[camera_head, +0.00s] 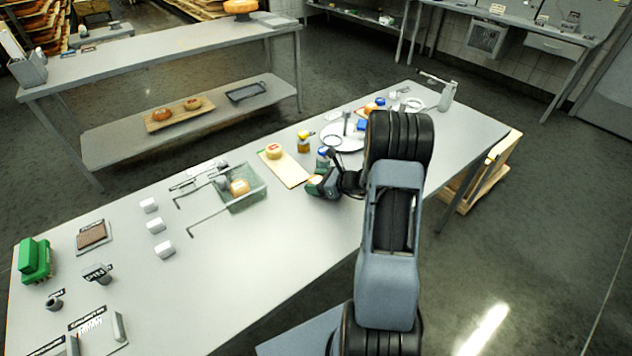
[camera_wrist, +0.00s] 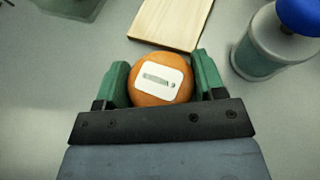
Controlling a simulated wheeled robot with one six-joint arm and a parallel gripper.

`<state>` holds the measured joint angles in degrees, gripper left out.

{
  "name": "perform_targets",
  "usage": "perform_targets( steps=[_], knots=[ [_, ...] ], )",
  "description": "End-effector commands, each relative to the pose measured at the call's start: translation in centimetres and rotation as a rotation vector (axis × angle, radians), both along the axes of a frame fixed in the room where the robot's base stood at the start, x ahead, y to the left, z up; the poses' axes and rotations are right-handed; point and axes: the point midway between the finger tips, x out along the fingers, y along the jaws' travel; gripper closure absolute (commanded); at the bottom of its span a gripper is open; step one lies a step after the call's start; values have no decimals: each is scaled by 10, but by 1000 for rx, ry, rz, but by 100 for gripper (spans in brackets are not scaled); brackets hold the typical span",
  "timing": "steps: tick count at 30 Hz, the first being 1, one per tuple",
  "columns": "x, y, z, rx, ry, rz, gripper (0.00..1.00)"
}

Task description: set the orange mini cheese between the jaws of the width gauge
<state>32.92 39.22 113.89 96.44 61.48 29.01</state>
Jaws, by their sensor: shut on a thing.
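An orange mini cheese (camera_wrist: 160,80) with a white label sits between the green fingers of my gripper (camera_wrist: 162,82) in the wrist view. The fingers are shut on its two sides. In the head view my gripper (camera_head: 318,184) is low over the table, at the right of the wooden board; the cheese is mostly hidden there. At the table's front left corner, a plate with two grey upright blocks looks like the width gauge (camera_head: 97,335). Its printed label is too small to read surely. The space between its blocks looks empty. My gripper is far to its right.
A wooden board (camera_head: 291,171) holds a pale cheese (camera_head: 273,152). A clear greenish tray (camera_head: 258,198) holds an orange cheese (camera_head: 239,187). White blocks (camera_head: 156,225), a brown pad (camera_head: 92,236) and a green block (camera_head: 34,260) stand to the left. A blue-topped jar (camera_wrist: 270,45) is close by my gripper.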

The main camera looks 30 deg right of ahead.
Motion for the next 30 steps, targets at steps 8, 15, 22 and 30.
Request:
perform_targets(
  steps=[8, 15, 22, 30],
  knots=[
    [0, 0, -5, 0, 0, 0, 63],
    [0, 0, -3, 0, 0, 0, 14],
    [0, 0, -3, 0, 0, 0, 12],
    [-14, -13, 8, -1, -1, -4, 12]
  ],
)
